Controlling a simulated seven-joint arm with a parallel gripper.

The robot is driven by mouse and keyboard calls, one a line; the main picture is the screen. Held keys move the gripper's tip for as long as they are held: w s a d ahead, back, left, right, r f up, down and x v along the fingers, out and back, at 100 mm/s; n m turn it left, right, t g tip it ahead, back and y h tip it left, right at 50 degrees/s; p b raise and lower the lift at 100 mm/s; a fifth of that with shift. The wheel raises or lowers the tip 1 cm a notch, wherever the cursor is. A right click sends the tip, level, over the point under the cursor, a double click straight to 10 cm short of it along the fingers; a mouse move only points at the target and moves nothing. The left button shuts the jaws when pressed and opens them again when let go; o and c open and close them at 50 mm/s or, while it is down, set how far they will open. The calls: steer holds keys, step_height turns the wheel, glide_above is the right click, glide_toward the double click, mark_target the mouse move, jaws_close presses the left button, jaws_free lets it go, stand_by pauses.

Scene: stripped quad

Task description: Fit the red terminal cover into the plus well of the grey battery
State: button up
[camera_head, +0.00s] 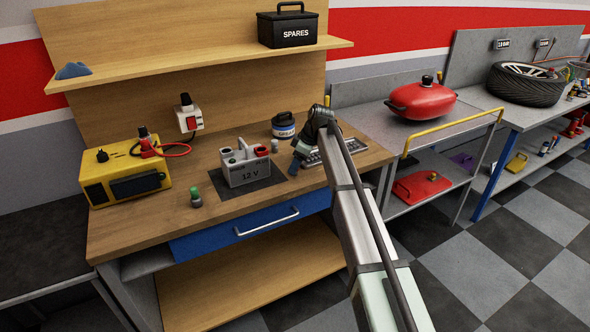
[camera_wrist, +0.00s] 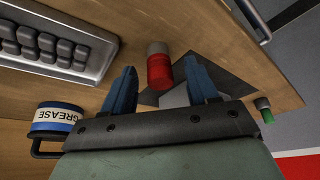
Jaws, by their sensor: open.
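The grey battery (camera_head: 246,174), marked 12 V, stands upright on a dark mat (camera_head: 270,189) on the workbench. A red cylinder with a pale end (camera_wrist: 159,70), apparently the terminal cover, appears between my fingers in the wrist view, with space on both sides. Part of the battery shows beyond the fingers (camera_wrist: 177,98).
A keyboard-like tray (camera_wrist: 52,42) lies right of my gripper in the head view. A grease tin (camera_head: 283,125) stands behind. A green-topped item (camera_head: 196,198) stands front left. A yellow box (camera_head: 125,181) with cables sits at the left. The front bench strip is mostly clear.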

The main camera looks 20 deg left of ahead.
jaws_close()
stand_by(0.4)
steer(key=shift+r, duration=0.1)
step_height(320, 180, up, 9)
steer(key=shift+a, duration=0.1)
steer(key=s+a+r, duration=0.4)
steer(key=a+r, duration=0.6)
steer(key=a, duration=0.1)
steer(key=shift+w+d+f, duration=0.1)
steer(key=shift+d+f, duration=0.05)
steer(key=shift+f, duration=2.3)
steer(key=shift+w+d+f, duration=0.1)
steer(key=shift+f, duration=2.3)
